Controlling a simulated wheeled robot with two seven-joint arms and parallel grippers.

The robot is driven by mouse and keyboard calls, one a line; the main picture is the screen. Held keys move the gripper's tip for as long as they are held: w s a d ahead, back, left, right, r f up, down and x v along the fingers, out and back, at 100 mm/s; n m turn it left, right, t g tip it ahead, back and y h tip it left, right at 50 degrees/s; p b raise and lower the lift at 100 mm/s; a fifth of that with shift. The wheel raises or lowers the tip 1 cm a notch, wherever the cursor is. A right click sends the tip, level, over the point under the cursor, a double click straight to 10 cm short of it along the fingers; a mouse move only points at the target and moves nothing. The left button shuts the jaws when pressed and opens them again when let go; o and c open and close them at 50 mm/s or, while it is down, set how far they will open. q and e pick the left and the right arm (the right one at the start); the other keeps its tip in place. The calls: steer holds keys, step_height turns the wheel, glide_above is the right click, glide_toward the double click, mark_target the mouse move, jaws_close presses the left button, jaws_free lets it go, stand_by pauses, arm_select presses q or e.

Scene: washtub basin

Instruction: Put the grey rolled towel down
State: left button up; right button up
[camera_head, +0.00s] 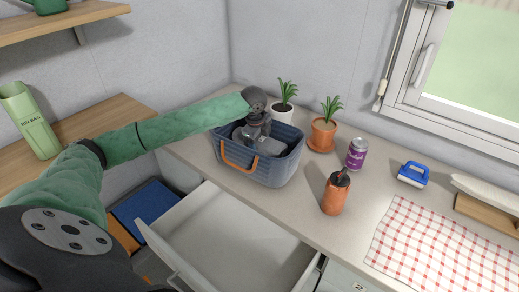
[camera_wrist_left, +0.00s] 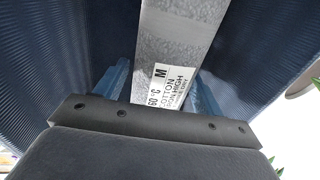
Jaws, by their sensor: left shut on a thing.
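The grey rolled towel (camera_wrist_left: 180,35) is between the blue fingers of my left gripper (camera_wrist_left: 162,88) in the left wrist view. A white label with black print faces the camera. My left gripper (camera_head: 253,136) reaches down into a blue ribbed washtub basin (camera_head: 278,172) with an orange handle, on the counter in the head view. The basin's blue walls (camera_wrist_left: 55,75) rise on both sides of the towel in the wrist view. Whether the towel touches the basin's floor is hidden. My right gripper is not in view.
Grey items (camera_head: 271,147) show inside the basin. Two potted plants (camera_head: 323,134) stand behind it and to its right. An open drawer (camera_head: 225,240) is in front.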

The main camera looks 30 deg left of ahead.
arm_select(q)
step_height(320, 180, down, 3)
steer(key=shift+s+f+p, duration=0.1)
steer(key=shift+f+p, duration=0.05)
steer(key=shift+p, duration=0.5)
steer(key=shift+f, duration=0.3)
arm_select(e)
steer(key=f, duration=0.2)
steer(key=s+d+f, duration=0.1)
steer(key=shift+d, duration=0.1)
arm_select(q)
steer(key=o, duration=1.1)
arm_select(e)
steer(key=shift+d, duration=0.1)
arm_select(q)
steer(key=shift+r, duration=0.1)
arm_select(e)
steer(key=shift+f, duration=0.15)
